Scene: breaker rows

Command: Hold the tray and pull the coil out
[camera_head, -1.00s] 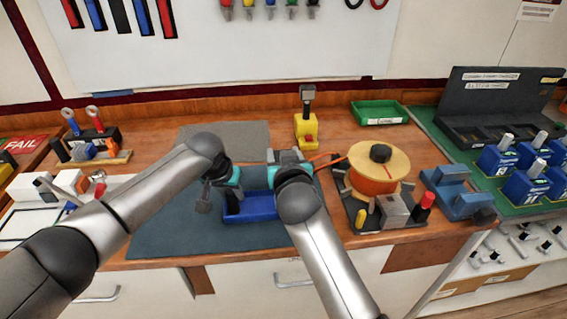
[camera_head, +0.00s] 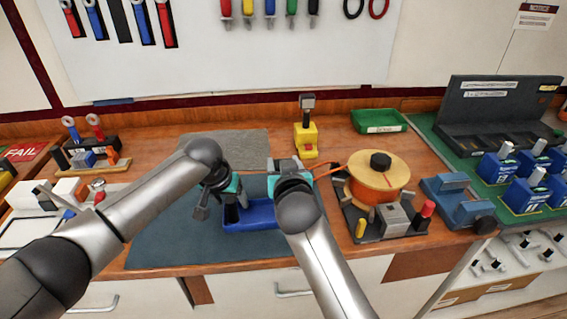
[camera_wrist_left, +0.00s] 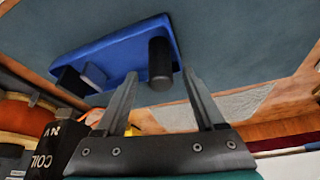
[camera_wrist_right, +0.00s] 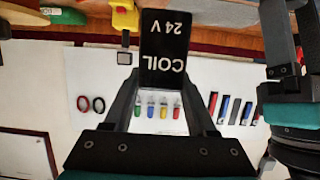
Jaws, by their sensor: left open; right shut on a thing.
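The blue tray (camera_head: 250,216) lies on the dark mat in front of me. In the left wrist view the tray (camera_wrist_left: 120,48) has an upright black post (camera_wrist_left: 160,62) at one end and a grey block at the other. My left gripper (camera_head: 222,208) is open, and its fingers stand on either side of the post in that view, with gaps visible. My right gripper (camera_wrist_right: 160,85) is shut on the coil (camera_wrist_right: 165,48), a black block lettered "COIL 24 V". The coil also shows in the left wrist view (camera_wrist_left: 62,145), apart from the tray in the picture. My right gripper hides it in the head view.
A wire spool (camera_head: 378,185) on a dark stand is close right of my right gripper. A yellow device (camera_head: 305,135) stands behind, with a green bin (camera_head: 379,118) further right. Blue blocks stand at the far right. The mat's front left is clear.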

